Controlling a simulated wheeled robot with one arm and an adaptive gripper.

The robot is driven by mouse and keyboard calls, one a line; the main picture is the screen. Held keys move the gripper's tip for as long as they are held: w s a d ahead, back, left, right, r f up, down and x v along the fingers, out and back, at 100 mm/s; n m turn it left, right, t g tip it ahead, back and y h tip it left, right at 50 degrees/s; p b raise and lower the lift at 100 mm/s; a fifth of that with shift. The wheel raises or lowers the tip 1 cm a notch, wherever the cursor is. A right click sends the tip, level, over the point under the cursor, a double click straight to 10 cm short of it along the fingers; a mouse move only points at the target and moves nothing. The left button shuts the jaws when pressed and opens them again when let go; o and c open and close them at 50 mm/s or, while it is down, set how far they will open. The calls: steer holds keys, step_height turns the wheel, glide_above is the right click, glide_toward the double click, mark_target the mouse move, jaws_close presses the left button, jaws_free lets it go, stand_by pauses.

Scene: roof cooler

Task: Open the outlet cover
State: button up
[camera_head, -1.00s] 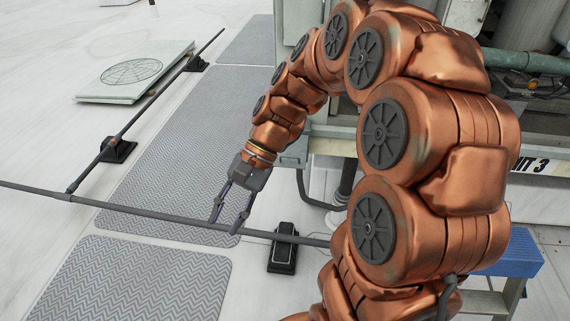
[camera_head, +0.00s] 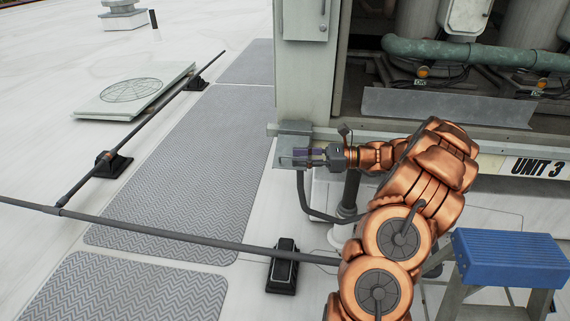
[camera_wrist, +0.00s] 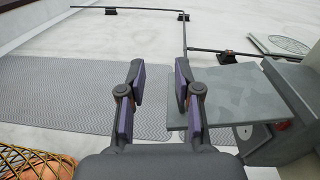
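The outlet cover (camera_wrist: 240,90) is a flat grey plate in the wrist view, right of centre. It stands out from the outlet box (camera_wrist: 268,142) below it, and a round fitting and a bit of red show beneath the plate. My gripper (camera_wrist: 160,68) is open, with nothing held between its two fingers. The right finger overlaps the plate's left end in the picture; I cannot tell whether they touch. In the head view my gripper (camera_head: 287,156) is at the box by the cabinet's lower corner, its fingers pointing left.
The grey cabinet (camera_head: 305,85) labelled UNIT 3 rises beside the box. A dark cable (camera_head: 303,200) hangs below the box. A pipe rail (camera_head: 170,229) crosses the walkway mats (camera_head: 185,150). A blue-topped step (camera_head: 510,258) stands at the right.

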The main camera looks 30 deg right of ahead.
mark_target(292, 147)
steer(key=shift+m+t, duration=0.6)
steer(key=shift+w+a+f, duration=0.25)
steer(key=shift+w+a, duration=0.15)
steer(key=shift+w, duration=0.4)
steer(key=shift+w+a+f, duration=0.3)
steer(key=shift+w+a, duration=0.1)
steer(key=shift+w, duration=0.45)
steer(key=shift+w+a+f, duration=0.25)
steer(key=shift+w+a, duration=0.15)
steer(key=shift+w, duration=0.4)
jaws_close()
steer(key=c, duration=0.6)
jaws_free()
steer(key=o, duration=0.6)
